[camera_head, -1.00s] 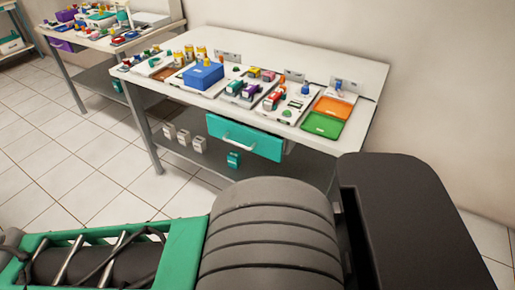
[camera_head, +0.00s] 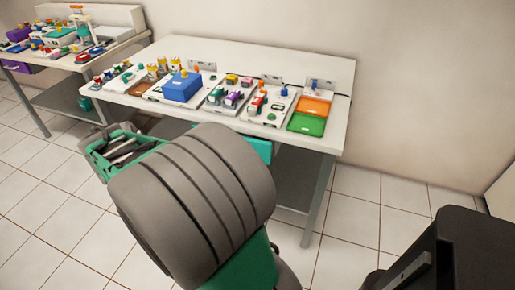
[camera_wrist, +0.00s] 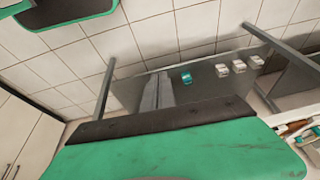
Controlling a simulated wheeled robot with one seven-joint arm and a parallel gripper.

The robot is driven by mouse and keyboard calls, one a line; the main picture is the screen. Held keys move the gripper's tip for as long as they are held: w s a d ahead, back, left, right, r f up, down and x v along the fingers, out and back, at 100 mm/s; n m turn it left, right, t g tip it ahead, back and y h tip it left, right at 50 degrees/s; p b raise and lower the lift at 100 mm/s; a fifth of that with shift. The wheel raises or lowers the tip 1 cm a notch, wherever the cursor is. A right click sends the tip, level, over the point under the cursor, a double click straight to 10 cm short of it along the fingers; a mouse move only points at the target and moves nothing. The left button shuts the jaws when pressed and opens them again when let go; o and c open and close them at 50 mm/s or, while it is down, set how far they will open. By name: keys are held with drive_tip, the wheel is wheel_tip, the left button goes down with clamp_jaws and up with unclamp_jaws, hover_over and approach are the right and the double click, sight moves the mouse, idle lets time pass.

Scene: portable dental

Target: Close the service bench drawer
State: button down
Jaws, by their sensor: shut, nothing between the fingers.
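The service bench (camera_head: 240,58) stands against the wall in the head view. Its teal drawer front (camera_head: 262,148) shows only in part below the bench top, because my arm covers the rest. How far the drawer stands out cannot be told. My arm reaches across in front of the bench, and its far end is partly out of sight. In the wrist view, my gripper (camera_wrist: 160,78) shows as two narrow grey fingers side by side, shut and empty, beyond a large green part of mine. No contact with the drawer or its handle is visible.
A blue box (camera_head: 181,88), an orange tray (camera_head: 314,105), a green tray (camera_head: 306,124) and small models crowd the bench top. The lower shelf (camera_wrist: 210,95) holds white boxes (camera_wrist: 238,66) and a teal one (camera_wrist: 187,78). Another table (camera_head: 80,62) stands left.

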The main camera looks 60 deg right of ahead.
drive_tip(key=s+d+m+g+h+p, duration=0.15)
drive_tip(key=s+d+m, duration=0.25)
drive_tip(key=d+m, duration=0.5)
drive_tip(key=s+d+m+g+h, duration=0.1)
drive_tip(key=s+d+m+g, duration=0.2)
drive_tip(key=s+d+m, duration=0.5)
drive_tip(key=d+f, duration=0.7)
drive_tip(key=d, duration=0.4)
drive_tip(key=shift+d+f+n, duration=0.15)
drive_tip(key=shift+f+n, duration=0.15)
drive_tip(key=shift+f, duration=0.05)
drive_tip(key=shift+w, duration=0.1)
